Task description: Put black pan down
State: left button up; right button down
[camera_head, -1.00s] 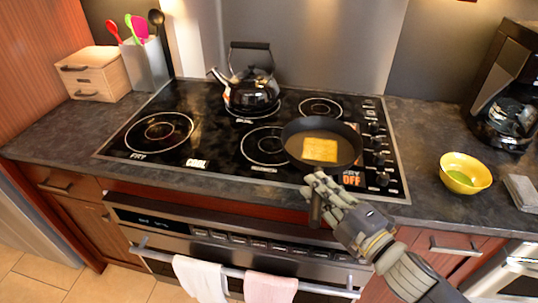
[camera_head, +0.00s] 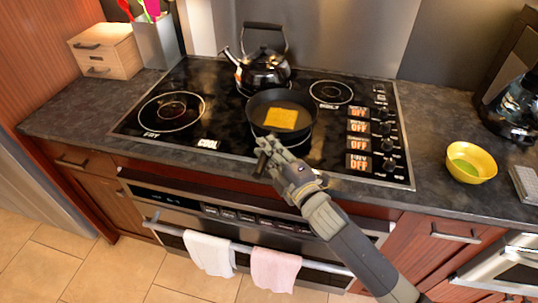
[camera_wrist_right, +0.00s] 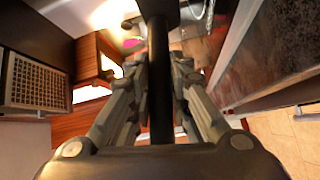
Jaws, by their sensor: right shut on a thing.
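The black pan (camera_head: 257,108) is over the front middle burner of the stove, with a yellow square of food (camera_head: 282,118) inside it. I cannot tell whether its base touches the cooktop. My right gripper (camera_head: 268,150) is in front of the pan, shut on its handle. In the right wrist view the dark handle (camera_wrist_right: 159,80) runs between the two fingers. The left gripper is in neither view.
The cooktop (camera_head: 219,120) has a free front left burner and a free back right burner. A kettle (camera_head: 263,70) stands close behind the pan. Knobs line the right side. A yellow bowl (camera_head: 480,158) sits on the right counter.

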jog(key=shift+f, duration=1.05)
jog(key=c, duration=1.9)
grip_release()
jog(key=shift+f, duration=0.35)
jog(key=o, duration=0.4)
jog(key=shift+s, duration=0.1)
jog(key=shift+r, duration=0.15)
jog(key=shift+s+d, duration=0.1)
jog(key=shift+d, duration=0.05)
jog(key=shift+b+v, duration=1)
jog(key=shift+v, duration=4.9)
